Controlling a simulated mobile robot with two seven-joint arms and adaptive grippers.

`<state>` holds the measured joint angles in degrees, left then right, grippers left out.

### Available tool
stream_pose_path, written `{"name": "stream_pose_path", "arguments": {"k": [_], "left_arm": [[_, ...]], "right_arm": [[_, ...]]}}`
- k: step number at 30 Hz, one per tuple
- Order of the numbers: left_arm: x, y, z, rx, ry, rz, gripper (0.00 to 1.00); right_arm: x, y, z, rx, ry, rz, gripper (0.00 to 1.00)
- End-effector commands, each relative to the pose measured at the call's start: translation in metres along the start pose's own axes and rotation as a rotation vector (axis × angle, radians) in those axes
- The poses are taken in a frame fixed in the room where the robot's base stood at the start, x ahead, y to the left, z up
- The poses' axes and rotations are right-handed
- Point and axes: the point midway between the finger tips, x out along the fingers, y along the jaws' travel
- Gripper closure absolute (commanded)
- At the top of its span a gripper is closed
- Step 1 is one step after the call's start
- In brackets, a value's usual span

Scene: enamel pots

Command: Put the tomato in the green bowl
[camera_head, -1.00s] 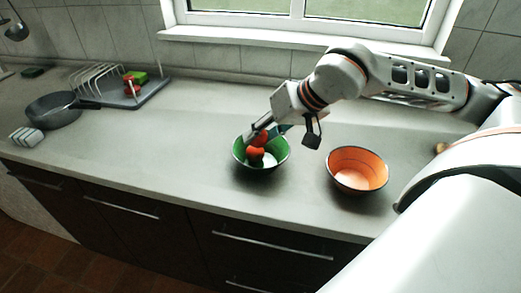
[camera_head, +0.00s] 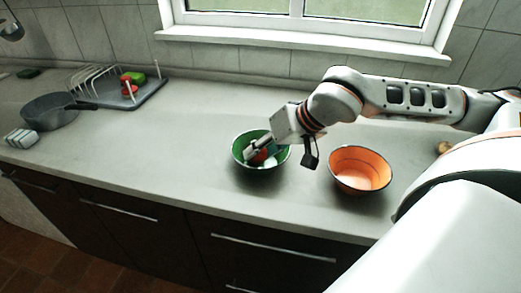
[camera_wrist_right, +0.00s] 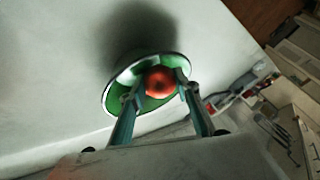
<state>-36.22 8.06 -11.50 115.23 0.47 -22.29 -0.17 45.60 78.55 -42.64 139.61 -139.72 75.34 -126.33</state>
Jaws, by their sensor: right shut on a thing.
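The green bowl (camera_head: 240,157) stands on the counter near the middle of the head view, with a white patch inside. The red tomato (camera_head: 261,157) is low inside the bowl, partly hidden by my right gripper (camera_head: 252,153). In the right wrist view the tomato (camera_wrist_right: 159,82) sits between the two fingers of the right gripper (camera_wrist_right: 160,90), which is shut on it, and the green bowl (camera_wrist_right: 150,105) surrounds it. Whether the tomato touches the bowl's bottom is hidden. My left gripper is not in view.
An orange bowl (camera_head: 360,173) stands close to the right of the green bowl. The counter between is clear.

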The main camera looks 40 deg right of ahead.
Motion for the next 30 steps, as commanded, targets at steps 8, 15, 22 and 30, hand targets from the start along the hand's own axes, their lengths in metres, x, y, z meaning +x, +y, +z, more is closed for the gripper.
{"name": "stream_pose_path", "arguments": {"k": [8,15,22,30], "left_arm": [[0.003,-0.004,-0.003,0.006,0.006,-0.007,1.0],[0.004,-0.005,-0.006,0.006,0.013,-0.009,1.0],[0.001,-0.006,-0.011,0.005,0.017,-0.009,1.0],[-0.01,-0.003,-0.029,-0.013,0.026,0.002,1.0]], "right_arm": [[0.003,0.001,0.001,0.0,0.001,0.0,0.58],[0.003,0.001,0.001,0.0,0.001,0.0,0.52],[-0.002,-0.001,-0.001,0.0,0.003,-0.001,0.52],[-0.036,-0.006,-0.019,0.005,0.011,0.004,0.52]]}}
